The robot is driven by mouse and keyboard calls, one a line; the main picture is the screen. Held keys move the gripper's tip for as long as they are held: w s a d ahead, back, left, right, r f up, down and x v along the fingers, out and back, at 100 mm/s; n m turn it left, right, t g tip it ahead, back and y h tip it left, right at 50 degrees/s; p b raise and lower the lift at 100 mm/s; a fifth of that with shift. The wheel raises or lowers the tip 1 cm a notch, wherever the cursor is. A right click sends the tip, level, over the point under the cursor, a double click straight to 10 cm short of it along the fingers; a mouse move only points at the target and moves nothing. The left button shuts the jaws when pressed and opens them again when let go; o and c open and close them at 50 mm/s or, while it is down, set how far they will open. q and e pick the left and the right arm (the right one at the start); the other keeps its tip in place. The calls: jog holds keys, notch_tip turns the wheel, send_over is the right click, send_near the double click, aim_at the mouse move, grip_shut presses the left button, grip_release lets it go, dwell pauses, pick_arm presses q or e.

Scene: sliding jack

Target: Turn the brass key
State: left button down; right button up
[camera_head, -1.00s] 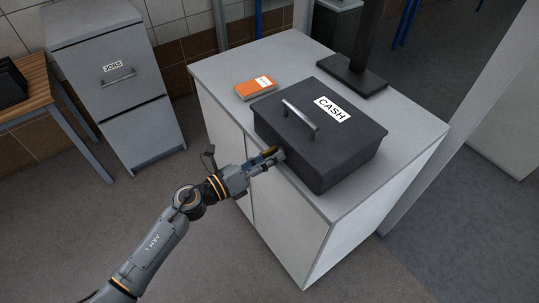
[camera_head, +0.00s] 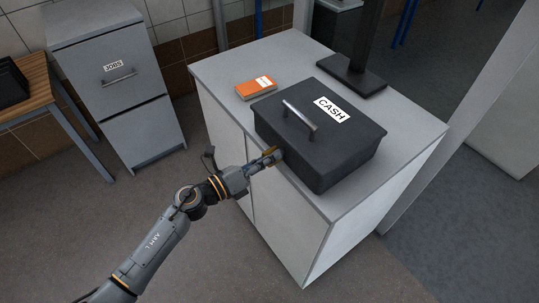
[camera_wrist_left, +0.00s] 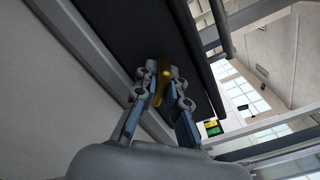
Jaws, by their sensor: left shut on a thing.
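The dark grey cash box (camera_head: 320,160) with a silver top handle and a white CASH label stands on the cabinet. My left gripper (camera_head: 273,157) is at the box's front face, near its left end. In the left wrist view, the two fingers (camera_wrist_left: 166,95) are shut on the brass key (camera_wrist_left: 162,79), one on each side of its bow. The key points at the dark box wall (camera_wrist_left: 125,30). In the head view only a small brass edge shows at the fingertips. The keyhole is hidden. My right gripper is not in view.
The white cabinet (camera_head: 222,70) has a narrow free strip in front of the box. An orange book (camera_head: 256,88) lies behind left of the box. A grey filing cabinet (camera_head: 113,75) is at the left.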

pick_arm(q)
jog(key=n+p, duration=0.2)
jog(key=n, duration=0.3)
jog(key=shift+r+p, duration=0.1)
jog(key=shift+p, duration=0.25)
jog(key=shift+n+p, duration=0.8)
jog(key=shift+n, duration=1.2)
jog(key=c, duration=1.4)
grip_release()
jog(key=v, duration=1.2)
